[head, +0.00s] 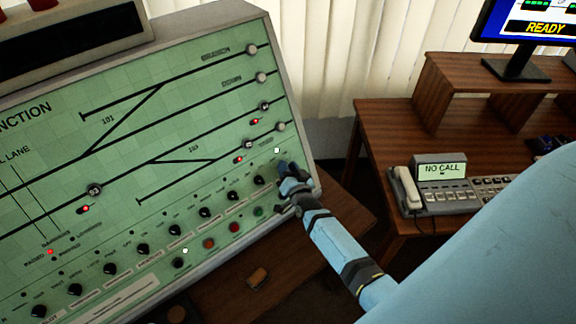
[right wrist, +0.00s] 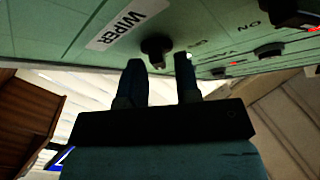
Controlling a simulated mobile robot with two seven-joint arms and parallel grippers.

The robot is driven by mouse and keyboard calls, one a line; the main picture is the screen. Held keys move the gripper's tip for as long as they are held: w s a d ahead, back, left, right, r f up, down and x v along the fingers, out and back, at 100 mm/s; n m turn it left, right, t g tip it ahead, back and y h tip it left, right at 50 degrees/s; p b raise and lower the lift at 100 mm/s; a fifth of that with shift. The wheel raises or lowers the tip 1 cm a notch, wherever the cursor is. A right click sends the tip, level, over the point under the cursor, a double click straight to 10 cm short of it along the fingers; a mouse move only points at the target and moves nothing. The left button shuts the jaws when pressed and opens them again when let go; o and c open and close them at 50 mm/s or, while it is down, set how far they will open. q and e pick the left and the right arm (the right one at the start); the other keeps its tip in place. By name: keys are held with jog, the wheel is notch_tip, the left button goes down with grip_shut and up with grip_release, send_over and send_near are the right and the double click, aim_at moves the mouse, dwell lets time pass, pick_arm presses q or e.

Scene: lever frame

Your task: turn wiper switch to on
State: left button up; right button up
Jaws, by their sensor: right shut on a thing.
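The wiper switch (right wrist: 157,46) is a small black rotary knob on the green panel (right wrist: 220,22). It shows in the right wrist view between the two fingertips, beside a white label (right wrist: 128,22) reading WIPER. My right gripper (head: 285,171) is at the panel's right edge in the head view, at the end of the knob row, and hides the knob there. In the wrist view its dark fingers (right wrist: 161,65) are closed around the knob, one on each side. The knob's exact pointing direction is hard to read. My left gripper is not in view.
A row of black knobs (head: 205,212) and colored buttons (head: 234,227) runs left of my gripper. A lit white lamp (head: 277,150) sits just above it. A wooden desk (head: 385,120) with a phone (head: 408,190) stands at right. My blue arm fills the lower right.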

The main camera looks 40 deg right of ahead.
jog(key=shift+r+m, duration=0.1)
jog(key=shift+m, duration=0.3)
jog(key=o, duration=0.6)
jog(key=shift+w, duration=0.1)
